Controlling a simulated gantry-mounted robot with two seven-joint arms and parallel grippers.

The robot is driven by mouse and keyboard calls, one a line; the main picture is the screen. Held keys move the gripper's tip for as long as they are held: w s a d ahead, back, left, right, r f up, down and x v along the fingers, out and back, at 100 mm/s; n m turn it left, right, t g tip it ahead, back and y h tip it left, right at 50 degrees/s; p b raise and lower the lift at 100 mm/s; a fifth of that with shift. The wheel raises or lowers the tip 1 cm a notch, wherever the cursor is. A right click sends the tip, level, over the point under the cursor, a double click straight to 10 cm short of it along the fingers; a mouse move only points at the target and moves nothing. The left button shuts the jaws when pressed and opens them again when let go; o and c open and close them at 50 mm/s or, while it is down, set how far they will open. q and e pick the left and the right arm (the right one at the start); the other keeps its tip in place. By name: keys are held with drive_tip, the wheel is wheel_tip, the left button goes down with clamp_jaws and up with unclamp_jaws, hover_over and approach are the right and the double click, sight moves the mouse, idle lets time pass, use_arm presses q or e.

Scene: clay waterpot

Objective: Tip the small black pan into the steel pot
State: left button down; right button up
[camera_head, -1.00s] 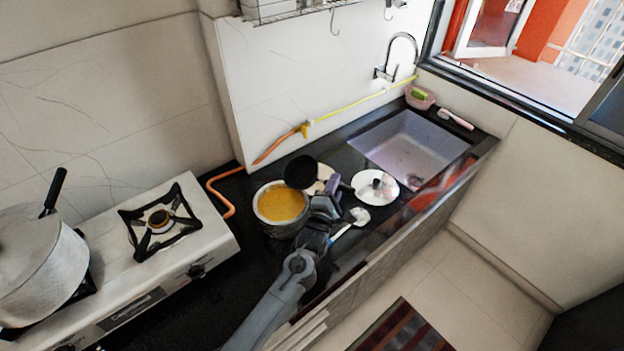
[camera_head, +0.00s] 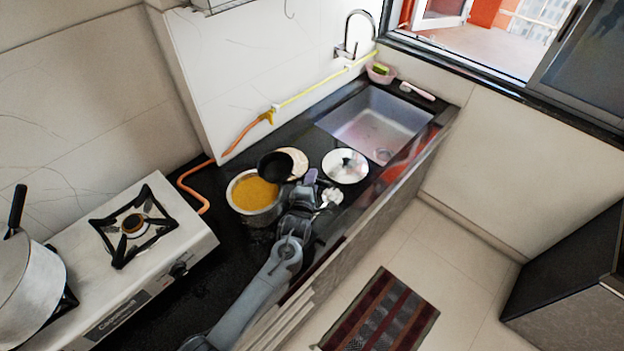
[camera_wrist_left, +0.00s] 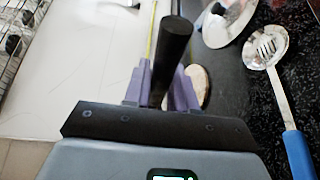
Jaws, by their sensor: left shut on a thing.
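The small black pan (camera_head: 274,167) is held by its handle in my left gripper (camera_head: 309,179). It overlaps the back right rim of the steel pot (camera_head: 262,213) in the head view. The pan's open side shows dark; I cannot make out anything inside it. The pot stands on the black counter with yellow food in it. In the left wrist view, the black handle (camera_wrist_left: 174,50) stands between the purple fingers of the left gripper (camera_wrist_left: 162,88), which are shut on it. The pan's bowl is hidden there. My right gripper is out of view.
A round beige board (camera_head: 297,158) and a white lid (camera_head: 345,166) lie right of the pan. A slotted spoon (camera_head: 331,197) lies near my gripper. The stove (camera_head: 165,240) with a large lidded pot (camera_head: 28,285) is left; the sink (camera_head: 375,125) is behind right.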

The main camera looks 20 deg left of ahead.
use_arm(q)
drive_tip(key=shift+r, duration=0.25)
wheel_tip(320, 180, up, 3)
drive_tip(key=p, duration=0.4)
drive_tip(key=shift+r+m+g+p, duration=0.4)
drive_tip(key=shift+r+p, duration=0.5)
drive_tip(key=shift+p, duration=0.2)
